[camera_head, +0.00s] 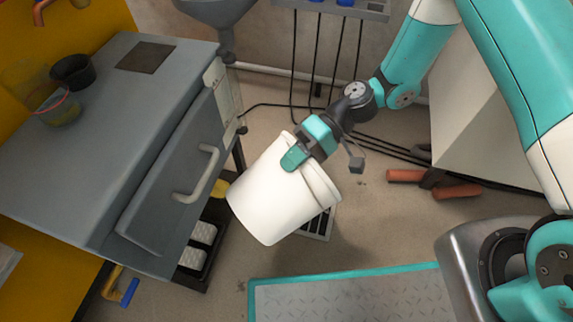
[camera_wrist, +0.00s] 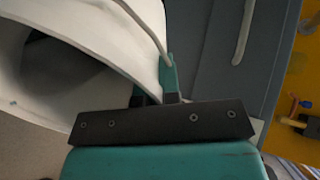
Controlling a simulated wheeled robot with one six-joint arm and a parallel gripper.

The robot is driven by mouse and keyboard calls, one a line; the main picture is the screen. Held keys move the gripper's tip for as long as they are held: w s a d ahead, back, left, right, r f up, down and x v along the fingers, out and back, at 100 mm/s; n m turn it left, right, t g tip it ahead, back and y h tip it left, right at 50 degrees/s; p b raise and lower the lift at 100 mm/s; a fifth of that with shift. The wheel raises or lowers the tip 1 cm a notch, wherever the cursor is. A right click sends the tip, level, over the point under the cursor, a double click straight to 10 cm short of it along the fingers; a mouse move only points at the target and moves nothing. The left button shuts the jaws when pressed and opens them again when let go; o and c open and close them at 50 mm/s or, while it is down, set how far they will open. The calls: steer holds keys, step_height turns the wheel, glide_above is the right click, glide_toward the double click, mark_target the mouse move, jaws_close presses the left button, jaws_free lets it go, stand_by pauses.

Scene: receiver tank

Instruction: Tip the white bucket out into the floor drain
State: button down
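The white bucket (camera_head: 268,195) hangs in the air, tilted, with its rimmed end toward the upper right and its base toward the lower left. My gripper (camera_head: 297,155) is shut on the bucket's wall at the rim. In the wrist view the bucket (camera_wrist: 100,30) fills the upper left, and a teal finger (camera_wrist: 168,75) lies against its wall. Its mouth shows there as a shadowed hollow; I cannot tell whether anything is inside. The floor drain (camera_head: 319,225), a dark slotted grate, lies on the floor below and behind the bucket, which partly hides it.
A grey bench (camera_head: 110,130) with a drawer handle stands close left of the bucket. A teal-edged metal plate (camera_head: 345,296) lies on the floor in front. Black cables and orange-red cylinders (camera_head: 455,191) lie behind and right. Bare floor is right of the drain.

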steer(key=shift+w+d+r, duration=0.15)
steer(key=shift+d+r, duration=0.05)
stand_by(0.3)
steer(key=shift+w+d+r+g+y+b, duration=0.2)
steer(key=shift+w+d+g+y, duration=0.15)
steer(key=shift+d, duration=0.2)
steer(key=shift+w+d+r+g+y+b, duration=0.1)
steer(key=shift+w+d+r+g+y, duration=0.15)
steer(key=shift+d+y, duration=0.25)
steer(key=shift+w+d+r+g+y+b, duration=0.2)
steer(key=shift+w+d+y, duration=0.15)
steer(key=shift+d, duration=0.2)
